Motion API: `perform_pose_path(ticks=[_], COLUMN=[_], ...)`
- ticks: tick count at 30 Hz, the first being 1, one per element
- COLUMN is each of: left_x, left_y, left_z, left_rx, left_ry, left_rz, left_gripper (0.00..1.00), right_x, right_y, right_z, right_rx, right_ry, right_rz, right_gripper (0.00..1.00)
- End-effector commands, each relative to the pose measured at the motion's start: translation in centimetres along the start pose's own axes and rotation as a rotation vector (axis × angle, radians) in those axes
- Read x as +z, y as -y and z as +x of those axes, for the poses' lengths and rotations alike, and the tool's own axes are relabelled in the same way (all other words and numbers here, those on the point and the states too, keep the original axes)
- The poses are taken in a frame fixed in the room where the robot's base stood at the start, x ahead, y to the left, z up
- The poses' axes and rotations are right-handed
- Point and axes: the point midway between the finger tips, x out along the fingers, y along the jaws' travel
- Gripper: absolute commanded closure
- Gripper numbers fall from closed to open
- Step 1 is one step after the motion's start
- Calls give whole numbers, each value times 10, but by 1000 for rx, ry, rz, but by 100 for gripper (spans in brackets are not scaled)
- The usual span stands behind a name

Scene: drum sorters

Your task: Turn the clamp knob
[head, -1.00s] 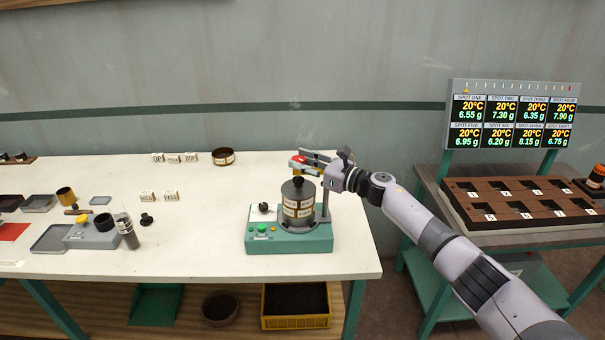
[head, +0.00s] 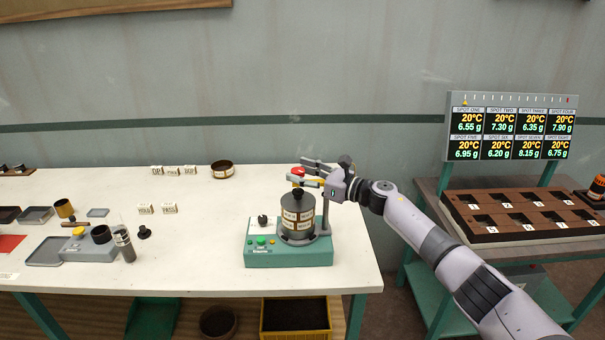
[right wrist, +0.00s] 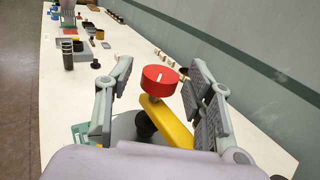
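The clamp knob (head: 298,171) is a red disc with a white mark on top. It sits on a yellow arm (right wrist: 168,122) above the green-based machine (head: 289,256). A dark drum (head: 297,222) with pale labels stands upright on that machine. My right gripper (head: 302,169) is open at the knob, one finger on each side. In the right wrist view the knob (right wrist: 160,78) lies between the spread fingers, with visible gaps on both sides. The lower part of the yellow arm is partly hidden by my gripper. My left gripper is not in view.
A brown bowl (head: 222,170) and small label blocks (head: 173,170) stand further left on the white table (head: 200,268). A brown slotted tray (head: 525,215) and a display (head: 511,127) are at right.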

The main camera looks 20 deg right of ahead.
Motion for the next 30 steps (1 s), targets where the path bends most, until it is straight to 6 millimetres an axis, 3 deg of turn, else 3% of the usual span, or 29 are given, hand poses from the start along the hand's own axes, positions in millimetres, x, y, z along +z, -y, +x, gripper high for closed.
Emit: perform_pose_path(ticks=[8,13,24,30], left_x=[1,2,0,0], left_y=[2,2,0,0], left_z=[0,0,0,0], left_rx=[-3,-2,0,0], left_ry=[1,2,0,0], left_rz=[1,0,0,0], left_gripper=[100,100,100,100], right_x=[-1,-2,-3,-2], right_y=[0,1,1,0], right_z=[0,-12,-86,-113], right_rx=[0,-2,-1,-1], right_ry=[-1,-3,-5,-3], right_rz=[0,0,0,1], right_gripper=[49,49,49,49])
